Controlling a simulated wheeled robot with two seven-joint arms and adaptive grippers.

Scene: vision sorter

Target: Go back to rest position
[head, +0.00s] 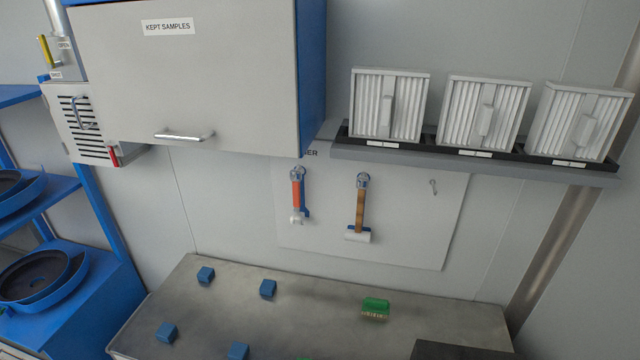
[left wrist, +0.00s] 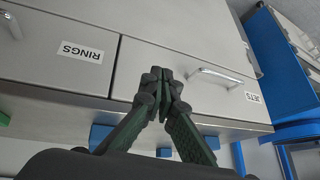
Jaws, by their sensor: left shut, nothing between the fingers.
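My left gripper (left wrist: 163,82) shows in the left wrist view, its two dark green fingers shut with their tips together and nothing between them. I cannot tell whether the fingers touch the drawer front. Neither gripper shows in the head view.
Above are a closed KEPT SAMPLES cabinet (head: 200,80), a tool board (head: 420,230) with two hanging tools, and a shelf (head: 480,165) with three pleated filters. Blue racks (head: 100,235) stand left.

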